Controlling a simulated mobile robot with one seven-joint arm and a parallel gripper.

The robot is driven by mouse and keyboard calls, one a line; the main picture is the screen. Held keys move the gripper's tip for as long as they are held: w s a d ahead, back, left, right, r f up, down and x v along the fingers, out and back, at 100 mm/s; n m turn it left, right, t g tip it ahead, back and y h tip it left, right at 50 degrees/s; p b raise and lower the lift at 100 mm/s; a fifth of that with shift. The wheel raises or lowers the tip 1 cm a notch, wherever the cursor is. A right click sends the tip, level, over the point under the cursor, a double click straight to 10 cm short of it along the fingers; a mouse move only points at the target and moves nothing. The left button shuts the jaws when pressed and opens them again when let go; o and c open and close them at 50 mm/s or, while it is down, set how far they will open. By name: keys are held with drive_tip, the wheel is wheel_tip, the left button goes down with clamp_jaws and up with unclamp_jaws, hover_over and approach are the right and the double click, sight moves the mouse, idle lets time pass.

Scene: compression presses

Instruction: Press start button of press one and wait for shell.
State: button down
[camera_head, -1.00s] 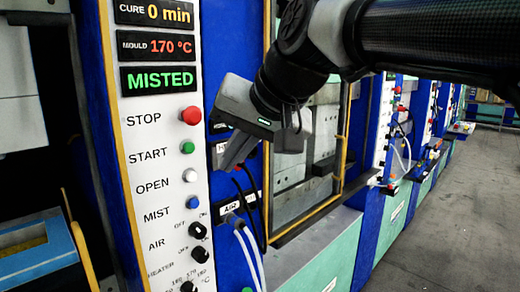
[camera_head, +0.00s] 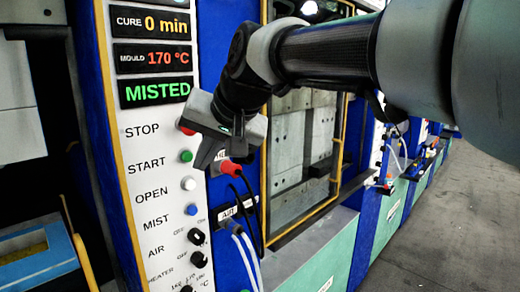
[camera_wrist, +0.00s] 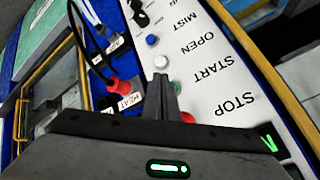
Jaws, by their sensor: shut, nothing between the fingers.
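The control panel (camera_head: 150,200) of a press fills the left of the head view. Its displays read CURE 0 min, MOULD 170 °C and a green MISTED (camera_head: 157,92). The green START button (camera_head: 186,156) is just left of my gripper; it also shows in the wrist view (camera_wrist: 176,88). My gripper (camera_head: 203,163) is shut and empty, its fingers pointing down at the panel's right edge. In the wrist view my fingertips (camera_wrist: 161,80) appear beside the green button; I cannot tell whether they touch it. The red STOP button (camera_head: 184,129) is partly hidden by my gripper.
The white OPEN button (camera_head: 188,184) and blue MIST button (camera_head: 191,210) sit below START. Hoses and a red connector (camera_head: 229,167) are close right of my gripper. A yellow-framed press opening (camera_head: 305,150) is beyond. Open floor (camera_head: 450,230) lies at the right.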

drive_tip(key=shift+w+a, duration=0.35)
drive_tip(key=shift+a, duration=0.05)
idle(1.9)
drive_tip(key=shift+w+a, duration=0.25)
drive_tip(key=shift+a, duration=0.1)
